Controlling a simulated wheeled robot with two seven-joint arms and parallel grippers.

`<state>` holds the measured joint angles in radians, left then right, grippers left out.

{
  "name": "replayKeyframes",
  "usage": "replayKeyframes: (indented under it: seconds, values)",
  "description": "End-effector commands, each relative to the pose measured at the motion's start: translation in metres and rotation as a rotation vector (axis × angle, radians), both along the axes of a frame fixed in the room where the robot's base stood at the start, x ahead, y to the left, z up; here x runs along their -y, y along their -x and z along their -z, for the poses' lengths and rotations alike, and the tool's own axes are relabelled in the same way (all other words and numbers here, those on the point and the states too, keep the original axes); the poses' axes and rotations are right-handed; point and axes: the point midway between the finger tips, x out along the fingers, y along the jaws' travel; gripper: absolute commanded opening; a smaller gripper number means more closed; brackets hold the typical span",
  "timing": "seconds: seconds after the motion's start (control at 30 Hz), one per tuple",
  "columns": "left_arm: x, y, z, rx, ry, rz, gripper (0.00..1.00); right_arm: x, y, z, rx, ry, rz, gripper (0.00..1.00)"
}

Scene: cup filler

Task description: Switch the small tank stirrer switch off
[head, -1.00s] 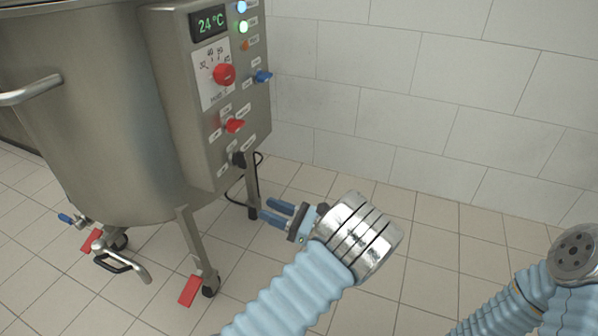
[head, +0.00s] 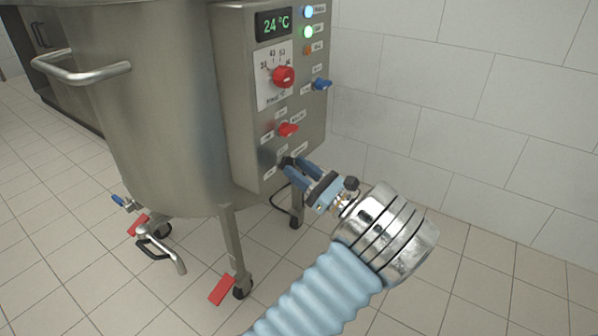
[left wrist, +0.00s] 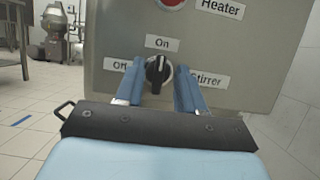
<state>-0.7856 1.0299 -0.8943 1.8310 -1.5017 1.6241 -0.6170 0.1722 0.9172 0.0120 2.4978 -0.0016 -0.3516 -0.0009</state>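The small tank (head: 165,150) is a steel vessel on castored legs with a control box (head: 236,100) on its side. The black stirrer switch (left wrist: 158,72) is a rotary knob low on the box, with its white mark pointing up toward the "On" label (left wrist: 163,43). In the head view it is mostly hidden by my fingers. My left gripper (head: 297,167) is at the knob; in the left wrist view its blue fingers (left wrist: 160,82) stand on either side of the knob, apart, with gaps showing. My right gripper is not in view.
A red heater switch (head: 288,129) sits just above the stirrer switch. A red dial (head: 283,77), a blue switch (head: 322,85) and lit lamps (head: 308,31) are higher on the box. The tiled floor (head: 480,290) to the right is clear.

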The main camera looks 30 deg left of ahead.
Motion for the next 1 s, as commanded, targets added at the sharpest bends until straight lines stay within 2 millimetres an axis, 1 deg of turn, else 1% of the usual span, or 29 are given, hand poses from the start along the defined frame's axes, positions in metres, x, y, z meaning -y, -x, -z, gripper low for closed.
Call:
replayKeyframes:
  seconds: [0.1,0.3,0.33,0.5,0.57,0.6,0.87,1.0]
  values:
    - [-0.0041,0.0000,-0.0016,-0.001,0.000,-0.001,0.38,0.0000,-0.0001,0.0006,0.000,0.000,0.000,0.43]
    - [-0.0043,-0.0001,-0.0017,-0.001,0.000,0.000,0.38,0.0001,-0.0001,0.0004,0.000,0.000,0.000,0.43]
    - [-0.0042,-0.0001,-0.0016,-0.001,0.000,0.000,0.37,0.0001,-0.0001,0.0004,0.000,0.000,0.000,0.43]
    - [-0.0039,-0.0001,-0.0015,-0.001,0.001,0.000,0.11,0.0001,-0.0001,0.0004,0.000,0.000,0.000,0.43]
    - [-0.0039,-0.0001,-0.0015,-0.001,0.001,0.000,0.02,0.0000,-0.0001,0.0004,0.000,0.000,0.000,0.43]
    - [-0.0039,-0.0001,-0.0015,-0.001,0.001,0.000,0.00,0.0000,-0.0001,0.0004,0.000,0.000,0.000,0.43]
    - [-0.0037,-0.0002,-0.0017,0.007,0.002,0.000,0.00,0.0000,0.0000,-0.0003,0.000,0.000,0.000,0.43]
    - [-0.0038,-0.0002,-0.0019,0.040,0.004,-0.001,0.00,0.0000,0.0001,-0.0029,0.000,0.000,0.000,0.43]
